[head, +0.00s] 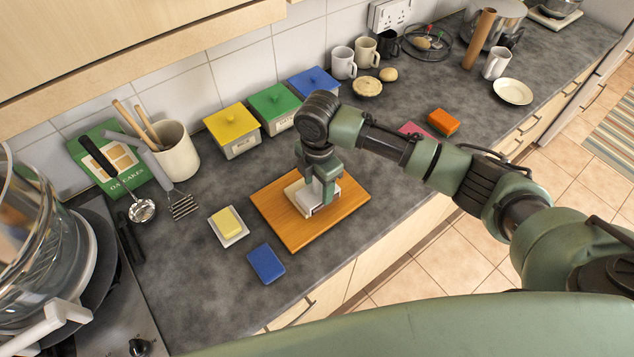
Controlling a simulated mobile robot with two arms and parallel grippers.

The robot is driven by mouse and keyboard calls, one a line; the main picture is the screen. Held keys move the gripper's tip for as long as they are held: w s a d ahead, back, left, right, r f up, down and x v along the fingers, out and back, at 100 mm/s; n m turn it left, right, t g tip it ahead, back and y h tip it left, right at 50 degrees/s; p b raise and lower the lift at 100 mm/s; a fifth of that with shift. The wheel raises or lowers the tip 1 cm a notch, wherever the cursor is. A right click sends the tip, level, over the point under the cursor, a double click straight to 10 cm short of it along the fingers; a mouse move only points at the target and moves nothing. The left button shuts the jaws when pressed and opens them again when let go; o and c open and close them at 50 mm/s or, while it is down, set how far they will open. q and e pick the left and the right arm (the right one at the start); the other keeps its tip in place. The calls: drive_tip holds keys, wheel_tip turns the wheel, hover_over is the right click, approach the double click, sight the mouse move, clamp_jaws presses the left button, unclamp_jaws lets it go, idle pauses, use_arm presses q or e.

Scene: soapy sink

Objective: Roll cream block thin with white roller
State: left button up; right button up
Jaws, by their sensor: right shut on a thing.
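A wooden board (277,221) lies on the grey worktop. My right gripper (322,197) is low over the middle of this board, pointing down, shut on what looks like the white roller (301,195). The fingers cover much of the roller. White and cream surfaces run together under the gripper, so I cannot clearly tell the cream block from the roller or see its thickness. My left gripper is out of view.
A butter dish (239,240) and a blue sponge (266,264) lie left of the board. Yellow (233,130), green (275,108) and blue (315,82) canisters stand behind it. An orange sponge (443,122) lies to the right. Worktop in front of the board is clear.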

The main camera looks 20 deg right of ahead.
drive_tip(key=shift+r, duration=3.55)
